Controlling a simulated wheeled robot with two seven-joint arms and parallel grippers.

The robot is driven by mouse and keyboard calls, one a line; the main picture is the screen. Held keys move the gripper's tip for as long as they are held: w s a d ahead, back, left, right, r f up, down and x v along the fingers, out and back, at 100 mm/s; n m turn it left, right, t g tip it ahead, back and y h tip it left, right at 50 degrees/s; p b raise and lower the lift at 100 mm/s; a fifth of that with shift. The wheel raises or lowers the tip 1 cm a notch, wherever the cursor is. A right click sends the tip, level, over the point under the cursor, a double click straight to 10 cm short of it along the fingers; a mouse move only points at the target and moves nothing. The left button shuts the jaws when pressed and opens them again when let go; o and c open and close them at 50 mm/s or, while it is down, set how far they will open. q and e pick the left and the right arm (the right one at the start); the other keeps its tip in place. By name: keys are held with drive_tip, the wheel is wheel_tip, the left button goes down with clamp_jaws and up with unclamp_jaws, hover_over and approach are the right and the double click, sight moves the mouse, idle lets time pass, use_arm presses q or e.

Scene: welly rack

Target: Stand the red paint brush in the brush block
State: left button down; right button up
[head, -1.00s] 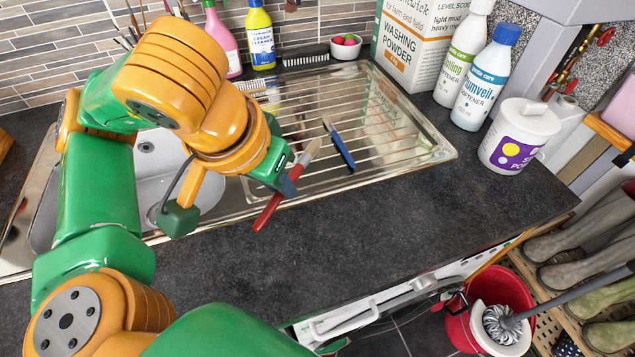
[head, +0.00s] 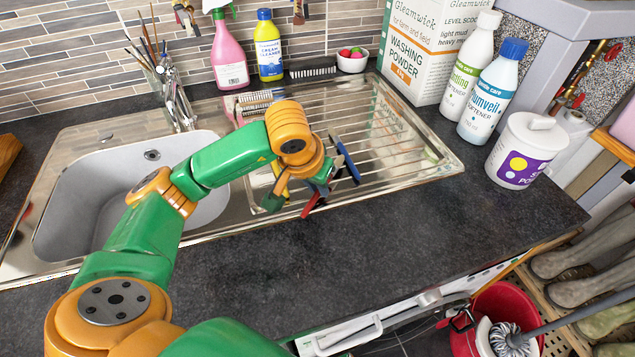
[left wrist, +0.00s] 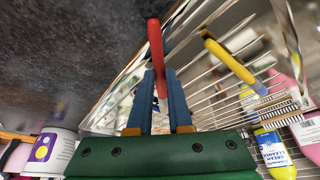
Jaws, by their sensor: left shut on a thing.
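My left gripper (head: 326,186) is shut on the red paint brush (head: 311,205), above the front edge of the steel drainer. The red handle points down towards the worktop in the head view; the bristle end is hidden by the gripper. In the left wrist view the red handle (left wrist: 156,45) runs between the blue fingers (left wrist: 160,92). A pale block with ridges or slots (head: 252,106), possibly the brush block, stands at the drainer's back left; it also shows in the left wrist view (left wrist: 272,110). My right gripper is out of view.
A yellow-handled brush (left wrist: 230,60) lies on the drainer, partly behind my arm in the head view. Bottles (head: 270,48), a bowl (head: 352,62) and a washing powder box (head: 420,45) stand behind. The front worktop (head: 330,250) is clear.

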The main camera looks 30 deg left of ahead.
use_arm(q)
drive_tip(key=shift+f, duration=0.1)
drive_tip(key=shift+f+b, duration=0.35)
drive_tip(key=shift+b, duration=0.2)
drive_tip(key=c, duration=0.8)
unclamp_jaws()
drive_tip(key=shift+c, duration=0.2)
